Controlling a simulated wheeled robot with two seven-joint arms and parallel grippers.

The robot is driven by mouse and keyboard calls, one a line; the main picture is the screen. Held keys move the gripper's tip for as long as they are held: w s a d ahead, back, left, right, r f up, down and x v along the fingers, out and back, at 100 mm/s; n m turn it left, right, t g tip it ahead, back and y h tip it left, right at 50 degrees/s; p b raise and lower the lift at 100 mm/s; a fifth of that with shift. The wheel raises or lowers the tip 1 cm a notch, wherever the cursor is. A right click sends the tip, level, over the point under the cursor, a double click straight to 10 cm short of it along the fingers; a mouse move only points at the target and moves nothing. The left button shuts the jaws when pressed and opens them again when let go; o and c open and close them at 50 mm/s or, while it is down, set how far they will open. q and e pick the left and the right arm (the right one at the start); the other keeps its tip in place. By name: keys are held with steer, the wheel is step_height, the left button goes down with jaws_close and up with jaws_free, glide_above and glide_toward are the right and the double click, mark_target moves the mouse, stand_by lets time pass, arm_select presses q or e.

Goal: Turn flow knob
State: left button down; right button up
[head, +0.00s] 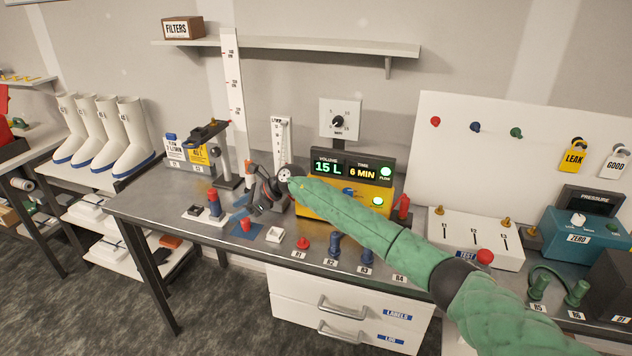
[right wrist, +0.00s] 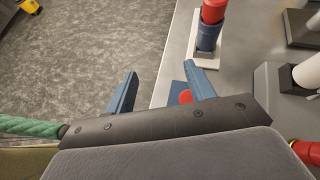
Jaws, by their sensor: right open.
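A white wall plate (head: 351,108) with a black knob (head: 337,121) and small numbers around it is at the back of the bench; its lettering is too small to read surely. A white upright scale tube (head: 282,138) stands left of it. My right gripper (head: 241,209) hangs low over the left part of the bench, left of and well below the knob plate, apart from both. In the right wrist view the two blue fingers (right wrist: 161,92) are spread with nothing held between them. The foot of the scale tube is hidden behind my right wrist. My left gripper is out of view.
A yellow display box (head: 314,205) reads 15 L and 6 MIN. A red-and-blue cylinder (head: 214,202), also in the right wrist view (right wrist: 208,35), stands near my fingers. Red and blue plugs line the front edge. A wall shelf (head: 300,46) is above; the floor left is clear.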

steer(key=w+d+r+n+h, duration=0.1)
steer(key=w+d+r+h, duration=0.2)
steer(key=d, duration=0.4)
steer(key=w+d+r+n+h, duration=0.1)
steer(key=w+d+r+h, duration=0.2)
steer(key=w+d, duration=0.3)
steer(key=w+d+r+n+h, duration=0.1)
steer(key=w+d+h, duration=0.3)
steer(key=d, duration=0.6)
steer(key=shift+w+r+h, duration=0.2)
steer(key=shift+r+h, duration=0.2)
steer(key=shift+r, duration=0.05)
steer(key=shift+w+r+h, duration=0.2)
steer(key=shift+r+h, duration=0.2)
steer(key=shift+r, duration=0.05)
steer(key=shift+f+p, duration=0.5)
steer(key=shift+f, duration=0.15)
step_height(320, 180, down, 5)
steer(key=p, duration=0.2)
steer(key=shift+f+p, duration=0.2)
steer(key=shift+p, duration=0.1)
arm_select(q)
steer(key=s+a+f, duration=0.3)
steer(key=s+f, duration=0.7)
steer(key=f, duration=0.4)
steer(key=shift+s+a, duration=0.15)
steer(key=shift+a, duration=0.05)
arm_select(e)
steer(key=shift+f, duration=0.55)
